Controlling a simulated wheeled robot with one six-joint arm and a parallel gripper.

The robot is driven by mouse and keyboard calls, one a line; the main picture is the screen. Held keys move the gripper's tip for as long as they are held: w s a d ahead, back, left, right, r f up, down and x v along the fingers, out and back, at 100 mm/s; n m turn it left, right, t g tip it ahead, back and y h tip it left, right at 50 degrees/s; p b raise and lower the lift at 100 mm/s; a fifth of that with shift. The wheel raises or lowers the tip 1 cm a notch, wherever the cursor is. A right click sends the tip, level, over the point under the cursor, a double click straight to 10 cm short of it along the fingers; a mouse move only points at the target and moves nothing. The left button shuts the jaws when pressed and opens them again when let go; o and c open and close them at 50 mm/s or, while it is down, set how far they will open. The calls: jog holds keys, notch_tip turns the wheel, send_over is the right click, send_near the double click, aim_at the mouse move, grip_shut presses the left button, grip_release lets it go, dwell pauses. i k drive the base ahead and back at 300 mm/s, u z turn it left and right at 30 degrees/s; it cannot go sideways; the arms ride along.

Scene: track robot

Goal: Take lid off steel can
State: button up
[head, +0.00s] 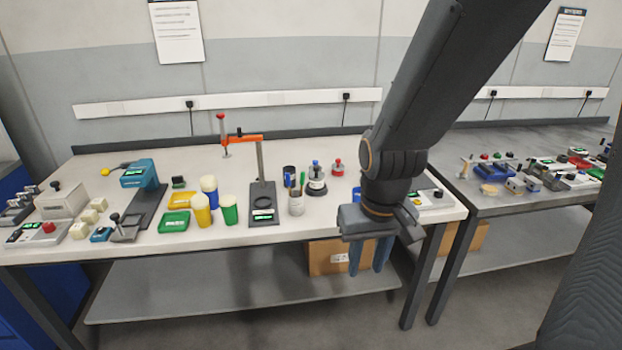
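I cannot tell for sure which item is the steel can. A small grey metallic cylinder (316,184) with a blue knob on top stands on a dark round base, right of the middle of the near bench. A grey cup (296,204) with thin sticks in it stands just left and in front of it. My gripper (369,264) hangs down in front of the bench's front edge, to the right of these items. Its two blue fingers are apart with nothing between them. My arm hides part of the bench's right end.
The bench top (345,222) also holds a test stand with an orange arm (243,138), yellow and green cups (201,212), a red-knobbed piece (338,168) and a blue device (140,174). A cardboard box (325,258) is on the shelf below. A second bench (490,204) stands right.

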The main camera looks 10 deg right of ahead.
aim_at(316, 174)
jog(key=u, duration=0.6)
jog(key=i, duration=1.6)
jog(key=z, duration=1.8)
